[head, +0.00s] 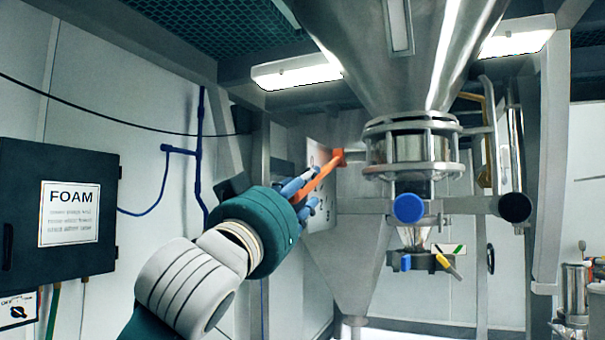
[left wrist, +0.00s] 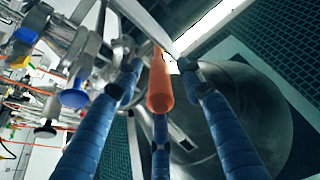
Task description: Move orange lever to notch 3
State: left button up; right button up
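The orange lever (head: 324,171) slopes down and left from its pivot beside the hopper's neck, in front of a pale notch plate (head: 320,238) whose marks are small and partly covered. My left gripper (head: 312,189) reaches up to the lever's lower end, with blue fingers on both sides of it. In the left wrist view the orange lever (left wrist: 160,82) points into the space between the three spread fingers of my left gripper (left wrist: 158,76). Gaps show between lever and side fingers; contact with the lower finger cannot be told. My right gripper is not in view.
A steel hopper (head: 408,50) with a caged neck stands right of the lever. Below it are a blue-capped pipe (head: 408,208) and a yellow-handled valve (head: 447,266). A black FOAM cabinet (head: 55,215) is on the left wall.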

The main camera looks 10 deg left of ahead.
pick_arm(q)
jog(key=shift+w+d+r, duration=0.1)
jog(key=shift+w, duration=0.35)
jog(key=shift+s, duration=0.1)
grip_shut()
jog(key=w+f+t+b, duration=0.1)
jog(key=b, duration=0.2)
jog(key=f+b, duration=0.2)
jog(key=b, duration=0.1)
jog(key=w+f+t+h+b, duration=0.1)
jog(key=f+b, duration=0.1)
jog(key=b, duration=0.1)
jog(key=shift+w+d+t, duration=0.3)
jog(key=shift+d, duration=0.1)
